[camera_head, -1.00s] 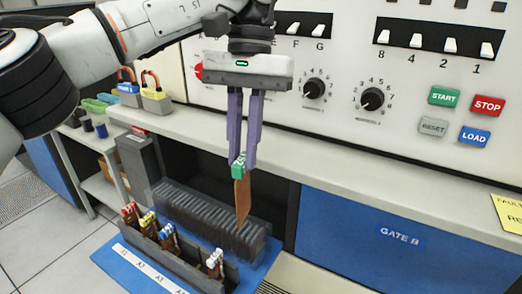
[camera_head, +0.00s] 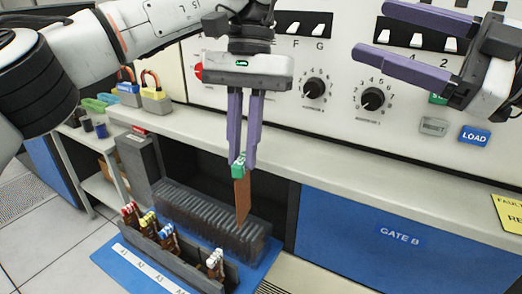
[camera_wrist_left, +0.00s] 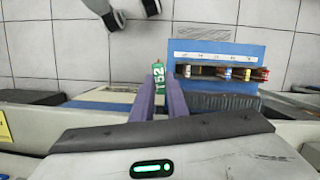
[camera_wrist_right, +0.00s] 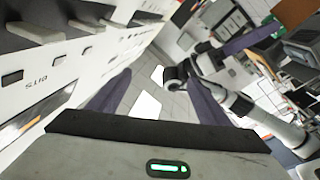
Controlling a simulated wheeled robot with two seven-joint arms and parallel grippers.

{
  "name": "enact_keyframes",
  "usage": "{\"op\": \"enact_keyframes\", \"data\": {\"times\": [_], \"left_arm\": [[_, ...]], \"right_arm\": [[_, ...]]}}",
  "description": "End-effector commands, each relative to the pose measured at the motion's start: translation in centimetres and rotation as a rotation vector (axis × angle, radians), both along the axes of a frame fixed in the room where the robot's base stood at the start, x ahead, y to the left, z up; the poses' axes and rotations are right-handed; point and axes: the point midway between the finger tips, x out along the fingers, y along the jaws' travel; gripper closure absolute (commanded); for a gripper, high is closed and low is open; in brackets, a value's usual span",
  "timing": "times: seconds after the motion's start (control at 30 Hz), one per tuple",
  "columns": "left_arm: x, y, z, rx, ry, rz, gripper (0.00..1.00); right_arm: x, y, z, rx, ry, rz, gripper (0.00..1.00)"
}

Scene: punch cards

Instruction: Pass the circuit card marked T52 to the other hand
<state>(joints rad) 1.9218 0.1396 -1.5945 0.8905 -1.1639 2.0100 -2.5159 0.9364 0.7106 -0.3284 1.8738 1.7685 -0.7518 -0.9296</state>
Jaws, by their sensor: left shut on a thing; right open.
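The circuit card (camera_head: 242,199) is a brown board with a green handle, which reads T52 in the left wrist view (camera_wrist_left: 158,79). My left gripper (camera_head: 242,160) is shut on the green handle, and the card hangs upright below its fingers, over the right end of the dark slotted rack. My right gripper (camera_head: 375,32) is open and empty at the upper right, in front of the panel switches, apart from the card. Its fingers point left, and they also show in the right wrist view (camera_wrist_right: 155,92).
A slotted rack (camera_head: 195,212) and a holder (camera_head: 150,240) of cards with coloured handles stand on a blue mat (camera_head: 120,262) below the counter. The counter ledge (camera_head: 340,170) runs behind the card. The panel has knobs (camera_head: 372,98) and a LOAD button (camera_head: 475,135).

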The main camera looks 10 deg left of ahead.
Motion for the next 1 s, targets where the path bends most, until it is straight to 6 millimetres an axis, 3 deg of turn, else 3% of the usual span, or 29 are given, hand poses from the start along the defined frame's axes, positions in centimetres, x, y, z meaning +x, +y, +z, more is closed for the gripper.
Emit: {"op": "enact_keyframes", "data": {"times": [0.03, 0.2, 0.3, 0.43, 0.6, 0.77, 1.0], "left_arm": [[0.0, 0.0, 0.0, 0.000, 0.000, 0.000, 1.00], [0.0, 0.0, 0.0, 0.000, 0.000, 0.000, 1.00], [0.0, 0.0, 0.0, 0.000, 0.000, 0.000, 1.00], [0.0, 0.0, 0.0, 0.000, 0.000, 0.000, 1.00], [0.0, 0.0, 0.0, 0.000, 0.000, 0.000, 1.00], [0.0, 0.0, 0.0, 0.000, 0.000, 0.000, 1.00], [0.0, 0.0, 0.0, 0.000, 0.000, 0.000, 1.00]], "right_arm": [[0.0, 2.2, -2.5, 0.009, 0.067, 0.049, 0.28], [-0.9, 8.7, -9.6, 0.027, 0.288, 0.178, 0.28], [-2.2, 12.0, -12.8, 0.035, 0.400, 0.241, 0.28], [-3.7, 15.1, -15.5, 0.044, 0.506, 0.301, 0.28], [-4.8, 17.0, -17.1, 0.048, 0.572, 0.334, 0.28], [-4.9, 17.2, -18.6, 0.049, 0.584, 0.338, 0.28], [-4.9, 17.1, -23.0, 0.049, 0.585, 0.337, 0.28]]}}
